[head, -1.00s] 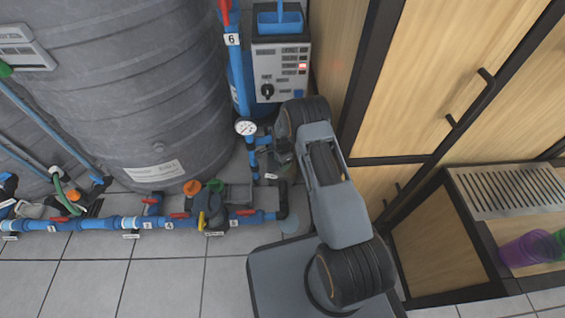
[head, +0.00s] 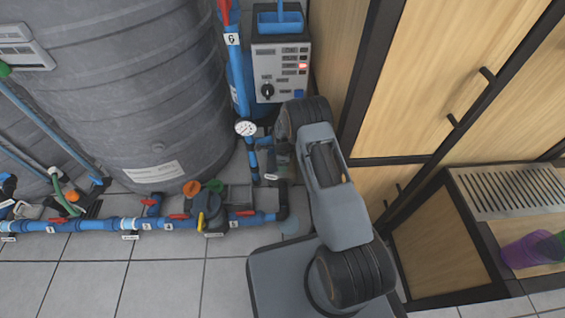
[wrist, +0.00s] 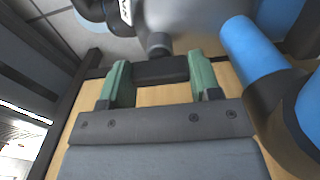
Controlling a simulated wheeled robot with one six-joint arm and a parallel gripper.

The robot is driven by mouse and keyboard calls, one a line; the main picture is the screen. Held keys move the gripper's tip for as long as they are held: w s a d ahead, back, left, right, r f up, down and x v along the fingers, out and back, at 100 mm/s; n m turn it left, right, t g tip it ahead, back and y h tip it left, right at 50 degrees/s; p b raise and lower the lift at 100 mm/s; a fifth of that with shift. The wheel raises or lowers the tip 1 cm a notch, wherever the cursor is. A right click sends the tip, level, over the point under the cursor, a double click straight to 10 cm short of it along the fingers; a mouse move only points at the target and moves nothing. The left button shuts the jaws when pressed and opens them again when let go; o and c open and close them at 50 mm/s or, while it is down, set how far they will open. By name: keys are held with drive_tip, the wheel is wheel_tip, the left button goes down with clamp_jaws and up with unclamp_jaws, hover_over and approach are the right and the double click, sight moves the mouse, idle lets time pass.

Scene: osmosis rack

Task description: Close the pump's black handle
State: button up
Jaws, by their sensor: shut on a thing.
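In the wrist view my gripper (wrist: 160,80) has two green fingers, with the black handle (wrist: 160,70) squeezed between them. The handle joins a short dark stem on a smooth grey pump body (wrist: 190,18) just beyond it. In the head view my gripper (head: 279,157) is low beside the blue pipework, below the control box. My own arm hides much of it, and the handle cannot be made out there.
Blue pipes (wrist: 255,55) stand close to the right of my gripper in the wrist view. A large grey tank (head: 150,90) is at the left, and a control box (head: 280,72) is above. Wooden cabinets (head: 440,80) stand at the right. Open tiled floor (head: 120,275) lies in front.

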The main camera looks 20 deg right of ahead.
drive_tip(key=shift+d, duration=0.15)
drive_tip(key=o, duration=0.7)
drive_tip(key=shift+o, duration=1.1)
wheel_tip(320, 180, up, 8)
drive_tip(key=p, duration=0.3)
drive_tip(key=shift+f, duration=0.2)
drive_tip(key=shift+s, duration=0.1)
